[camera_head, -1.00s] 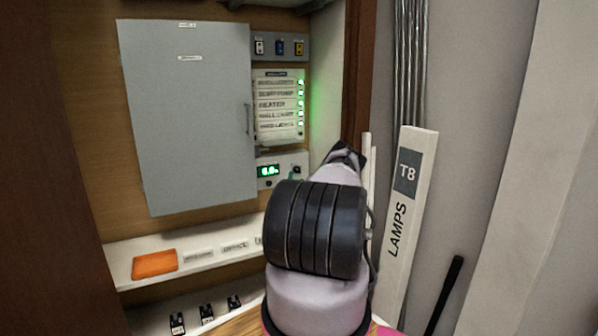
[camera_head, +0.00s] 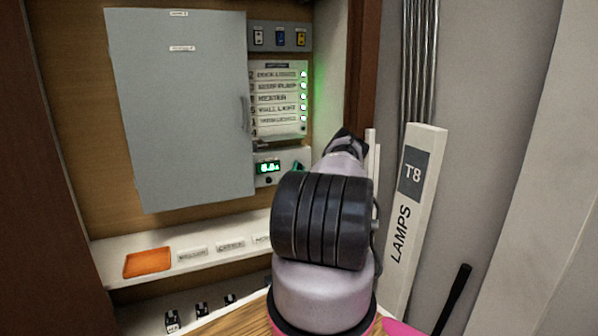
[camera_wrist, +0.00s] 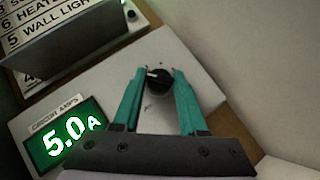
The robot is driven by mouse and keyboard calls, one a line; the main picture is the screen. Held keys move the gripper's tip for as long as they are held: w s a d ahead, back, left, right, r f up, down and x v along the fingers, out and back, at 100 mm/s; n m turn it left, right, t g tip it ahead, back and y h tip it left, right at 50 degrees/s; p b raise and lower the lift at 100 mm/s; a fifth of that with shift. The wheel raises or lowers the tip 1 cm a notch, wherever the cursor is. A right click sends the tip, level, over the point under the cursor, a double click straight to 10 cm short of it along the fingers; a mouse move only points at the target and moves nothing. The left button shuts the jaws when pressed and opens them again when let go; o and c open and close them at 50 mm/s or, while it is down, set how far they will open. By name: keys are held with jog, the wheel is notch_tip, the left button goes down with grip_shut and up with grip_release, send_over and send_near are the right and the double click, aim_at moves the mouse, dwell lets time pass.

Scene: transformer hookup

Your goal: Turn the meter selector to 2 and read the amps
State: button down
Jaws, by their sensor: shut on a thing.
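The meter is a pale box with a green lit display (camera_wrist: 66,134), labelled as circuit amps, which reads 5.0 A in the wrist view. The same display (camera_head: 268,167) is small in the head view and hard to read there. The black round selector knob (camera_wrist: 158,81) has a pale pointer mark, and its numbers are not legible. My gripper (camera_wrist: 158,76) has teal fingers shut on the knob, one on each side. In the head view my arm hides most of the gripper, with a bit of teal (camera_head: 298,166) showing beside the meter.
A label panel (camera_head: 278,100) with several green lamps is above the meter. A grey cabinet door (camera_head: 182,110) is to the left. An orange tray (camera_head: 148,262) lies on the shelf below. A lamp carton (camera_head: 413,210) stands at right.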

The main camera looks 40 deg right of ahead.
jog(key=shift+a+m+g+h, duration=0.1)
jog(key=shift+m+g+h, duration=0.2)
jog(key=shift+m+g, duration=1)
jog(key=shift+c, duration=2.3)
grip_release()
jog(key=v, duration=1)
jog(key=shift+s+a+f, duration=0.25)
